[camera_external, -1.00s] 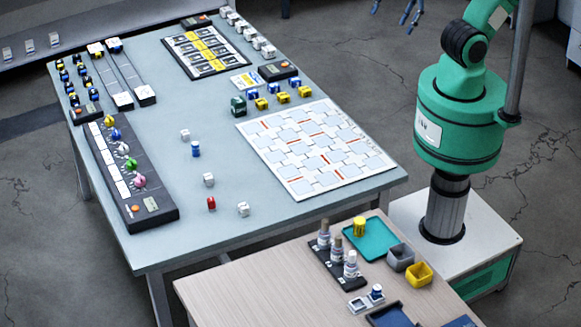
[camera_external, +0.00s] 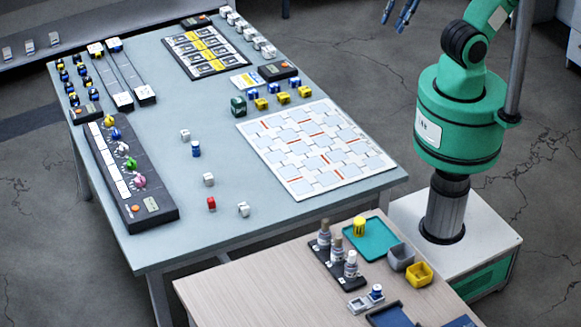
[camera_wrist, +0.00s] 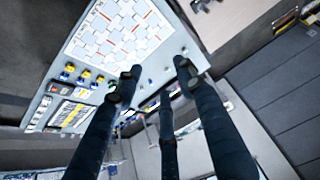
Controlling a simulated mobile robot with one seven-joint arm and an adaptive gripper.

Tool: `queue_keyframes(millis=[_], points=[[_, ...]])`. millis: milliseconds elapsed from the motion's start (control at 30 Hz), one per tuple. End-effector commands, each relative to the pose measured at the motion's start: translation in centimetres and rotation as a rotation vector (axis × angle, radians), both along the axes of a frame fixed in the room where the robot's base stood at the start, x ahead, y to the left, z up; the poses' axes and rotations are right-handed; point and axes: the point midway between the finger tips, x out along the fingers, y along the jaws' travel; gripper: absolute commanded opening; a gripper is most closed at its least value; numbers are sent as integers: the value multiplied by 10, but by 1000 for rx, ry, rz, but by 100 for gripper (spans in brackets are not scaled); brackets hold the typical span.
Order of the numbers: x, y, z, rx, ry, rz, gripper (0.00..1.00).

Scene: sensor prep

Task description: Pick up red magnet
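My gripper (camera_external: 397,20) shows only in part at the top edge of the external view, high and far to the right of the magnet. In the wrist view my gripper (camera_wrist: 156,80) has three dark fingers spread apart, with nothing between them. I cannot make out the red magnet in the wrist view.
White cubes (camera_external: 243,209) and a blue cylinder (camera_external: 195,149) stand near the magnet. A knob panel (camera_external: 150,215) lies left and a patterned board (camera_external: 318,150) right. A wooden side table (camera_external: 235,295) with bottles and trays stands in front. The table around the magnet is mostly clear.

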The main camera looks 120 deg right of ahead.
Motion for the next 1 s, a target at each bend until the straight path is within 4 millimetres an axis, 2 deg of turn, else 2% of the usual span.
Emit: queue_keyframes(millis=[167,367,700,1000], points=[[9,0,5,1,7,-2,39],[34,-1,16,2,30,-7,39],[107,-3,37,5,83,-19,39],[177,-5,41,9,131,-30,39]])
